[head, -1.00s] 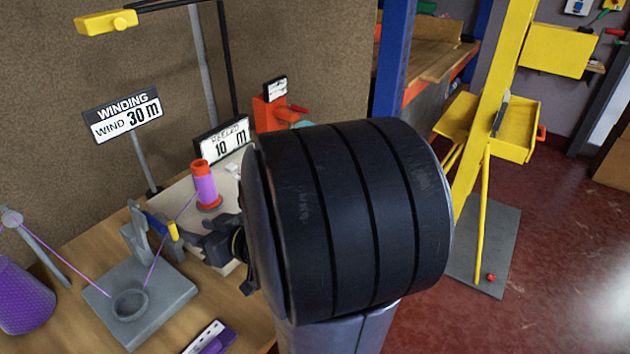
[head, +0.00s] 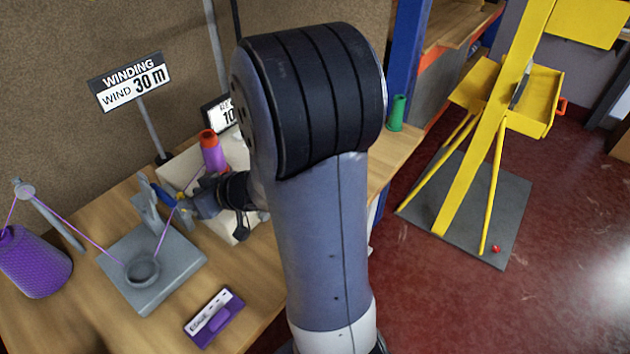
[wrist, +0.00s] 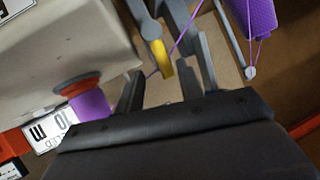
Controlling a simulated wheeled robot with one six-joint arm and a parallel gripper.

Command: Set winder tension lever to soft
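The winder tension unit is a grey base plate (head: 178,262) with a ring-shaped cup and an upright grey bracket (head: 146,206) carrying a blue lever part (head: 160,194). In the wrist view a grey lever (wrist: 145,22) ends in a yellow tip (wrist: 161,62). Purple yarn passes beside it. My gripper (head: 192,207) is at the lever's right, close to it. In the wrist view my gripper (wrist: 168,78) is open, with the yellow tip ahead of the gap between its fingers. I cannot tell whether they touch. Any soft marking is not readable.
A purple yarn cone (head: 36,262) stands at the table's left. A purple-and-orange bobbin (head: 212,152) stands on the pale winder box behind my gripper. A purple labelled device (head: 214,317) lies at the front of the table (head: 110,315). A WINDING sign (head: 130,80) reads WIND 30 m.

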